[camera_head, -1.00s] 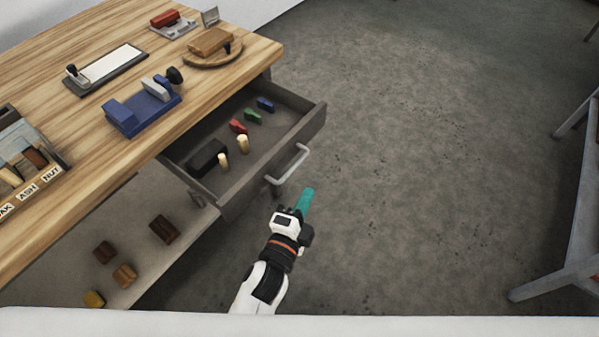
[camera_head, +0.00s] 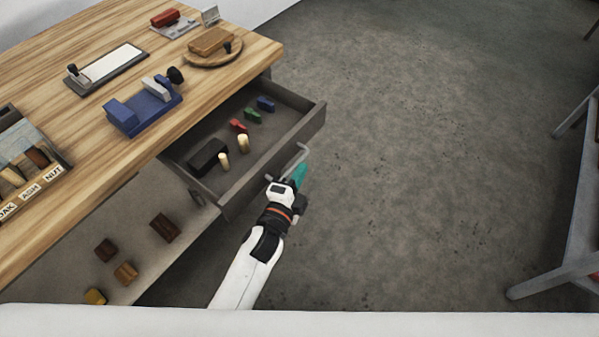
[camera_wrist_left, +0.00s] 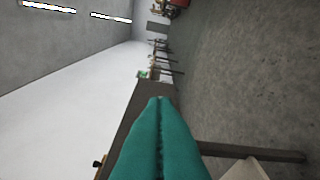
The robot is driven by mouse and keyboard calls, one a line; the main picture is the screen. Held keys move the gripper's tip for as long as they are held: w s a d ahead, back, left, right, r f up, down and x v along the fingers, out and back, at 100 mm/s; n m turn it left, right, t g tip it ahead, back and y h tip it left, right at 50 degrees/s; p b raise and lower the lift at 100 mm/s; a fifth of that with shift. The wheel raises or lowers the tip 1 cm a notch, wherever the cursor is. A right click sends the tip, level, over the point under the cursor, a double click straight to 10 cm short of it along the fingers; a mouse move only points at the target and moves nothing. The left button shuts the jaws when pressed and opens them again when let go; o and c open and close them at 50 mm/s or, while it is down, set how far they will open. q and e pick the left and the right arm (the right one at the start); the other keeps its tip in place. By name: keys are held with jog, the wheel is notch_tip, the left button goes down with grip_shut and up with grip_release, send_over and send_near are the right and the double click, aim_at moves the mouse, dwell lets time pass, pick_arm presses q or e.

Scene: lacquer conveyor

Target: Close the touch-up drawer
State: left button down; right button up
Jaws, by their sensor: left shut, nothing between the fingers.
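The touch-up drawer (camera_head: 275,150) is pulled out from under the wooden workbench, with its grey bar handle (camera_head: 303,152) on the front. Inside lie a black block (camera_head: 208,157), two cream cylinders and small red, green and blue pieces. My left gripper (camera_head: 299,174) has teal fingers, is shut and empty, and is at the drawer front by the handle, hiding its lower part. I cannot tell whether it touches. In the left wrist view the shut fingers (camera_wrist_left: 160,140) point along a dark grey panel edge. My right gripper is not in view.
The workbench top (camera_head: 75,55) holds a blue clamp-like tool (camera_head: 143,112), a white plate, a round board and a labelled tray. A lower shelf (camera_head: 150,195) carries several wood blocks. Open floor (camera_head: 430,150) lies right of the drawer; a grey frame (camera_head: 570,200) stands far right.

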aim_at(230, 138)
pick_arm(q)
jog(key=w+a, duration=0.2)
jog(key=w+a+p, duration=0.1)
jog(key=w+a, duration=0.1)
jog(key=a, duration=0.1)
jog(key=w+a, duration=0.2)
jog(key=a, duration=0.1)
jog(key=shift+a+r, duration=0.1)
jog(key=shift+a, duration=0.1)
jog(key=w+a, duration=0.2)
jog(key=a, duration=0.1)
jog(key=w+a, duration=0.2)
jog(key=a, duration=0.1)
jog(key=w+a, duration=0.3)
jog(key=a, duration=0.1)
jog(key=shift+w+b, duration=0.1)
jog(key=shift+b, duration=0.3)
jog(key=shift+w+a, duration=0.2)
jog(key=shift+a, duration=0.05)
